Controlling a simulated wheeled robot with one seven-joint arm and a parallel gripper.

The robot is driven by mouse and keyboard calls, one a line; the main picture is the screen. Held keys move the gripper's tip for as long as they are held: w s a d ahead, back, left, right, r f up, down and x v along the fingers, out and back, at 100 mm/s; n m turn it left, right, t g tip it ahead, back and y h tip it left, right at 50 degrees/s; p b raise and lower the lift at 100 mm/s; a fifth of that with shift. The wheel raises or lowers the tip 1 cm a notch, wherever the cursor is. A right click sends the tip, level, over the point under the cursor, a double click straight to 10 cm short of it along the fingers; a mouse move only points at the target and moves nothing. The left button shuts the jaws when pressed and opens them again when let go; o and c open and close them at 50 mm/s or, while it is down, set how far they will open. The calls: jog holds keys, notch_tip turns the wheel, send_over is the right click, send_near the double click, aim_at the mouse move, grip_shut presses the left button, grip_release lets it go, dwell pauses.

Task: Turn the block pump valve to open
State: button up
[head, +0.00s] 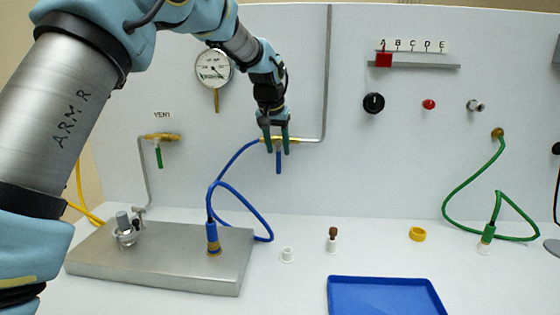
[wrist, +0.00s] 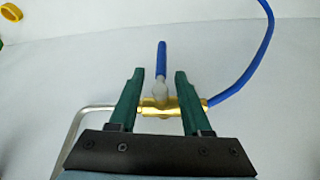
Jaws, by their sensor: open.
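The valve with a blue lever (head: 279,162) is on the back panel, with a brass body between a grey pipe and a blue hose. Its lever hangs straight down, crosswise to the body. In the wrist view the blue lever (wrist: 162,58) points up the picture from the brass body (wrist: 158,104). My gripper (head: 276,151) is in front of this valve. It is open, with one green finger on each side of the lever and a gap showing on both sides in the wrist view (wrist: 160,74). The fingers partly cover the brass body. I see no label on this valve.
A green-lever valve (head: 158,157) marked VENT is to the left, and a pressure gauge (head: 214,70) above. A metal block (head: 165,270) with the blue hose (head: 225,187) plugged in stands below. A blue tray (head: 385,298) and small caps lie on the bench.

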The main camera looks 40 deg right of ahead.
jog(key=p+x, duration=0.1)
jog(key=x, duration=0.5)
jog(key=shift+f+p, duration=0.35)
jog(key=shift+w+d, duration=0.1)
jog(key=shift+w, duration=0.05)
grip_shut()
dwell(0.9)
